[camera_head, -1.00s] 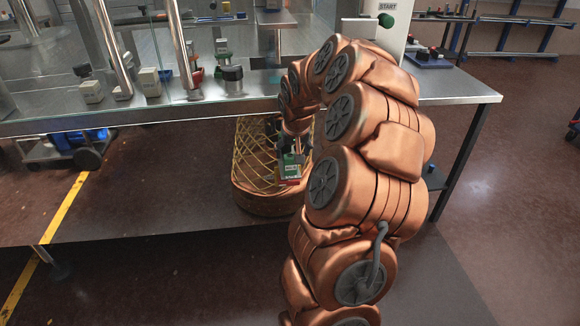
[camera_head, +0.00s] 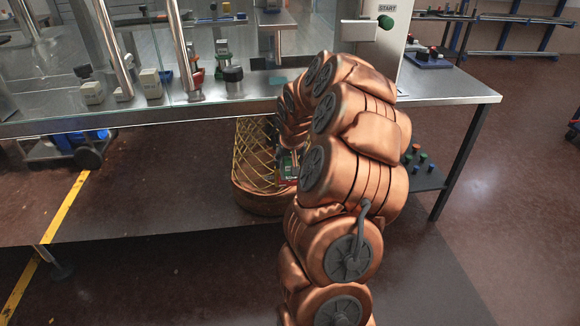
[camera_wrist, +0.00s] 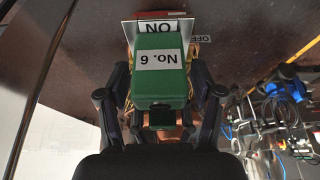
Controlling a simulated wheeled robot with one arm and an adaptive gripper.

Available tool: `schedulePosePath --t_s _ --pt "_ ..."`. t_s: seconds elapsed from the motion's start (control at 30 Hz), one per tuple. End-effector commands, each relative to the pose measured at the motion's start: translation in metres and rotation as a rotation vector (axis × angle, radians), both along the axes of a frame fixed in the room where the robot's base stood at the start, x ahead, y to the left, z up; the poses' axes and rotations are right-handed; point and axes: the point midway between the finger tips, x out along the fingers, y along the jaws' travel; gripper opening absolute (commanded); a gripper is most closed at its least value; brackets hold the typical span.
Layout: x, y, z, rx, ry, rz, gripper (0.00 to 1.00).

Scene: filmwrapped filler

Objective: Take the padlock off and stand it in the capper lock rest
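The green padlock (camera_wrist: 160,80), labelled "No. 6" upside down, fills the middle of the wrist view. My gripper (camera_wrist: 160,92) has a finger against each side of it and looks shut on it. Behind the padlock is a white plate (camera_wrist: 131,30) with an "ON" label; an "OFF" label shows beside it. The shackle is hidden, so I cannot tell whether it is still through anything. In the head view a little of the padlock (camera_head: 288,166) shows below the bench edge, in front of the basket, partly behind my arm. I cannot identify the capper lock rest.
A woven basket (camera_head: 262,203) stands under the metal bench (camera_head: 455,88). Small fixtures, including a dark knob (camera_head: 233,74), stand along the bench's front. A low shelf (camera_head: 425,180) with coloured pegs is at right, and a blue board (camera_head: 430,62) lies on the bench. Open floor lies right.

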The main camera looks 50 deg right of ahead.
Motion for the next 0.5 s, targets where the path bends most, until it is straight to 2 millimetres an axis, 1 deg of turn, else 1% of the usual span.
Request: schedulePosePath --t_s 0.03,0.07,0.5 --pt "0.0 0.0 0.0 0.0 0.0 0.0 0.57" --pt "0.0 0.0 0.0001 0.0 0.0 0.0 0.54" --pt "0.0001 0.0001 0.0002 0.0 0.0 0.0 0.08"
